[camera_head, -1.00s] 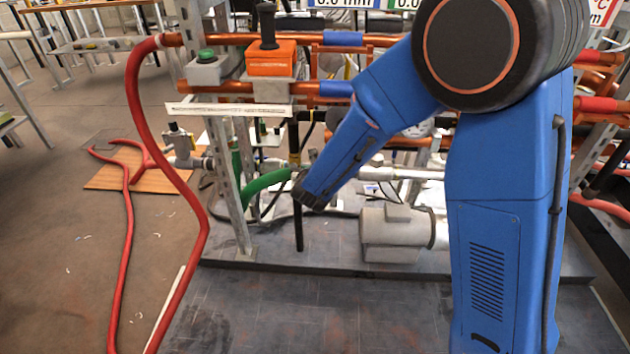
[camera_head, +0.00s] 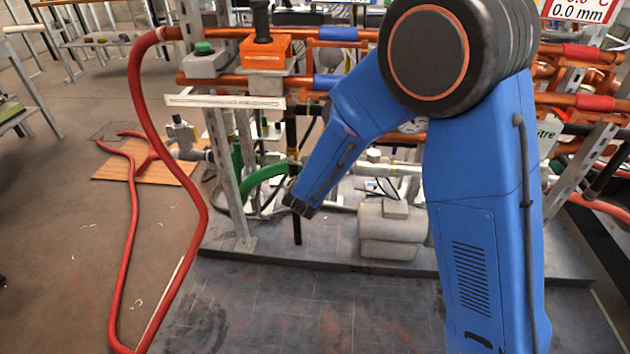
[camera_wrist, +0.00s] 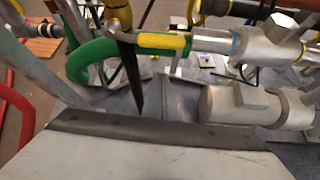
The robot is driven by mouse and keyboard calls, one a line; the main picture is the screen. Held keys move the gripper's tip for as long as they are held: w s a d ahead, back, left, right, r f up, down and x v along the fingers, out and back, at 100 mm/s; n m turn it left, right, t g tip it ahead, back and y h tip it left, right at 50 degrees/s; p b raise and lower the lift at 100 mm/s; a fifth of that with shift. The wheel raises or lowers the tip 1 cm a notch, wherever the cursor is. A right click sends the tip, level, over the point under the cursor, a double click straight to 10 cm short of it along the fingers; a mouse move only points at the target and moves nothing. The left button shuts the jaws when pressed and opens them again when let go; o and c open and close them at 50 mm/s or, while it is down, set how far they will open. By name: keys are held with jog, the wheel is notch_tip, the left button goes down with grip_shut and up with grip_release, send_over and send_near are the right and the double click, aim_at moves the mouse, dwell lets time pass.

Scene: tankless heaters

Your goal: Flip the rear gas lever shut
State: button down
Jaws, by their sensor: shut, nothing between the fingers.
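My gripper (camera_head: 298,206) is shut and empty, pointing down and left in front of the pipe rig in the head view. A yellow-and-green piece (camera_wrist: 163,42) lies along the pipe beyond the gripper, beside a curved green hose (camera_wrist: 88,62). I cannot tell whether that piece is the rear gas lever, and no lever is clearly identifiable. The gripper appears apart from these parts.
A red hose (camera_head: 205,215) loops down at the left of the rig. A steel post (camera_head: 228,180) stands left of my gripper. The grey motor (camera_head: 392,228) sits on the dark base plate (camera_head: 300,262) to its right. Floor in front is clear.

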jog(key=v, duration=0.9)
jog(key=s+d+r+m+g+h, duration=0.15)
jog(key=d+r+m, duration=0.35)
jog(key=d, duration=0.5)
jog(key=s+d+r+m+g+h, duration=0.1)
jog(key=s+d+r+m+h, duration=0.15)
jog(key=d+m, duration=0.55)
jog(key=s+d+r+m+g+h, duration=0.15)
jog(key=d+r+m, duration=0.25)
jog(key=d, duration=0.7)
jog(key=s+d+r+m+g+y, duration=0.1)
jog(key=s+d+r+m+g, duration=0.1)
jog(key=s+d+m, duration=0.85)
jog(key=s+a+r+m+y, duration=0.1)
jog(key=s+a+m+y, duration=0.1)
jog(key=s, duration=0.4)
jog(key=s+a+r+m+y, duration=0.1)
jog(key=s+m+y, duration=0.1)
jog(key=s+m, duration=0.3)
jog(key=shift+s+a, duration=0.35)
jog(key=shift+s, duration=0.95)
jog(key=shift+m, duration=0.25)
